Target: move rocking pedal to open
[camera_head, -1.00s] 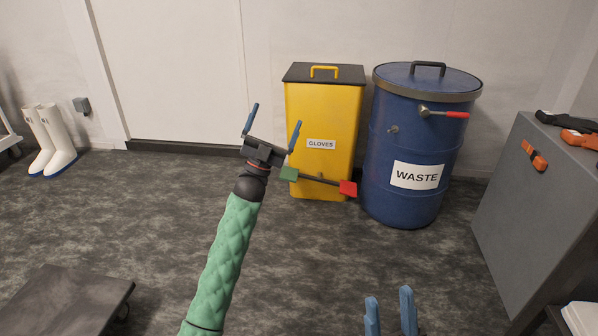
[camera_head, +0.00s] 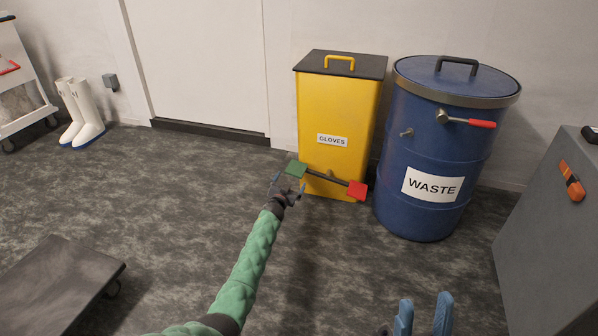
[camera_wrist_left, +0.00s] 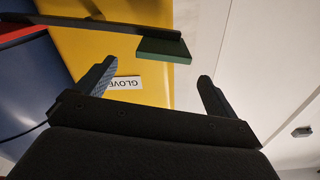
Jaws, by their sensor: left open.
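The rocking pedal (camera_head: 326,178) is a dark bar low in front of the yellow GLOVES bin (camera_head: 340,105). It has a green pad (camera_head: 296,169) at its left end and a red pad (camera_head: 357,190) at its right end. The green end sits higher in the head view. My left gripper (camera_head: 289,182) is open beside the green pad. In the left wrist view the green pad (camera_wrist_left: 165,48) shows just beyond the gap between the fingers, with nothing held; I cannot tell if they touch. My right gripper (camera_head: 424,308) is at the bottom edge, fingers apart and empty.
A blue WASTE drum (camera_head: 440,150) with a red-handled lever (camera_head: 468,122) stands right of the bin. A grey cabinet (camera_head: 550,220) is at the right. A dark flat platform (camera_head: 60,285) is at the lower left. White boots (camera_head: 82,112) stand by the wall. The floor between is clear.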

